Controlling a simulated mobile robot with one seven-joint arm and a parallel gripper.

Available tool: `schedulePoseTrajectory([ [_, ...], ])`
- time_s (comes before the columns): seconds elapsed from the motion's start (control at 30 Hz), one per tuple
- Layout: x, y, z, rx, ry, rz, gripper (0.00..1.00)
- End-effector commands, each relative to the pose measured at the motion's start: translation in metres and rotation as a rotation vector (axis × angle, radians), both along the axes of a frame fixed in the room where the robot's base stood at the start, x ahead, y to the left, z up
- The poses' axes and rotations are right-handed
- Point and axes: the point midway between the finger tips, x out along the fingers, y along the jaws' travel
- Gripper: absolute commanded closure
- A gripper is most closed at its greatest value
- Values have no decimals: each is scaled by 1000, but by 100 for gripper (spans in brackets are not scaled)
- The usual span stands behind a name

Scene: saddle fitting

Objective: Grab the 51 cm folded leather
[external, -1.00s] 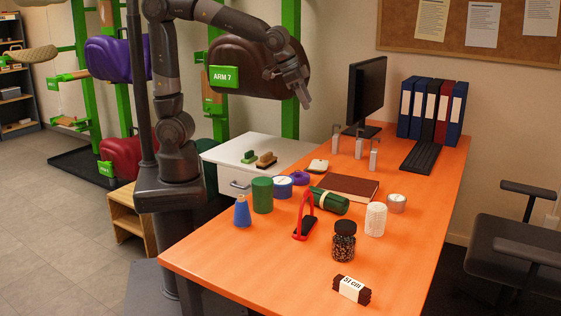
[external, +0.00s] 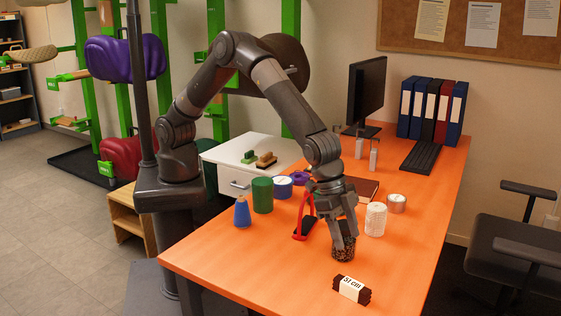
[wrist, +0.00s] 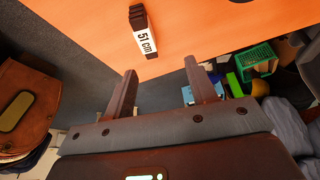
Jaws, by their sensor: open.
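The folded leather (external: 352,289) is a small dark brown bundle with a white band reading "51 cm". It lies on the orange table (external: 240,275) near the front edge. It also shows in the wrist view (wrist: 143,32), upper middle, beyond my fingertips and apart from them.
A red-handled tool (external: 301,232), a white cylinder (external: 376,219) and a tin (external: 397,203) stand near my gripper. A blue cone-shaped bottle (external: 242,212) and a green cylinder (external: 262,195) are to the left. The table around the leather is clear.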

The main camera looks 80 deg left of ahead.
Motion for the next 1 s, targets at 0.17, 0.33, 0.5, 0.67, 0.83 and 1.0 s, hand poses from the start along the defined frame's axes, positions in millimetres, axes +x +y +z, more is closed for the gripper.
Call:
schedulePoseTrajectory([
  [0.17,-11,-19,-19,-4,9,-21,48],
  [0.33,-8,-27,-41,-3,10,-24,48],
  [0.5,-3,-34,-61,-3,10,-24,48],
  [0.67,-1,-37,-70,-3,9,-23,48],
  [0.83,1,-43,-89,-3,9,-22,48],
  [1.0,5,-51,-109,-3,10,-21,48],
])
